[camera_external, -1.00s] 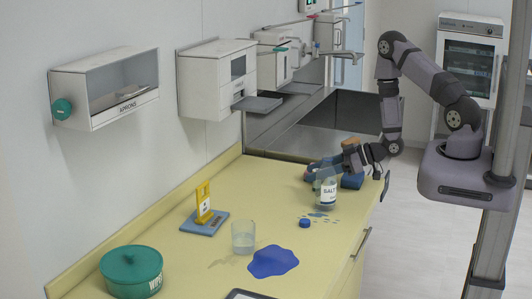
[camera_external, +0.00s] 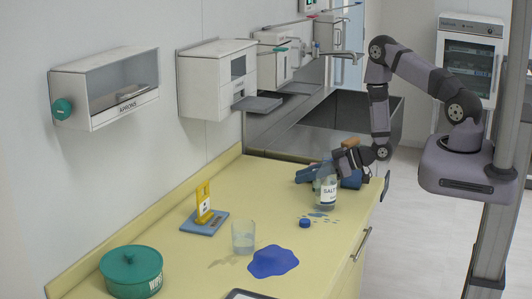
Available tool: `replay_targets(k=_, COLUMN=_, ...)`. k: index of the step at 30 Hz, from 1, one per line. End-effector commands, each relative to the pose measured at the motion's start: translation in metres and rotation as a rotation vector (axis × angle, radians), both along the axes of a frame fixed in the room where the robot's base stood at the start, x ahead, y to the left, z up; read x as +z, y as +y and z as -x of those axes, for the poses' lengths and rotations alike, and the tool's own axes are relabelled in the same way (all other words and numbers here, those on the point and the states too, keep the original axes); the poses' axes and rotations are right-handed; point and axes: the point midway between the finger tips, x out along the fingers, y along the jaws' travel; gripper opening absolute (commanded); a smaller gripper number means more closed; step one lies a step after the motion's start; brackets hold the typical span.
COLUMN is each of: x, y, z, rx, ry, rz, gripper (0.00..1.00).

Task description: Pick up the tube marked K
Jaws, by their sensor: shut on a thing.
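I cannot read a K on anything in view, and I cannot pick out the tube for certain. My gripper (camera_external: 326,168) is low over the far right of the counter, at the upper part of a clear bottle labelled SALT (camera_external: 328,192). The bottle stands upright. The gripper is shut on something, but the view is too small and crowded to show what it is. Blue items (camera_external: 306,175) lie behind and beside the gripper, partly hidden by it and the bottle.
A blue cap (camera_external: 304,222) and droplets lie before the bottle. A clear beaker (camera_external: 243,238), a blue puddle (camera_external: 273,261), a yellow stand (camera_external: 203,200) on a blue-grey base and a green lidded tub (camera_external: 131,272) are nearer. A sink (camera_external: 335,130) lies behind.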

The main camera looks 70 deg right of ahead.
Motion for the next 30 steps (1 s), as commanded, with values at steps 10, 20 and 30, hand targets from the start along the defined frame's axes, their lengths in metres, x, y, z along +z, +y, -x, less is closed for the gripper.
replay_targets(k=10, x=0.004, y=0.0, z=0.0, rx=0.0, ry=0.0, rz=0.001, gripper=0.02)
replay_targets(k=20, x=0.029, y=0.0, z=-0.001, rx=0.0, ry=-0.004, rz=0.002, gripper=0.02)
replay_targets(k=30, x=0.073, y=0.0, z=0.0, rx=0.0, ry=-0.004, rz=0.002, gripper=0.02)
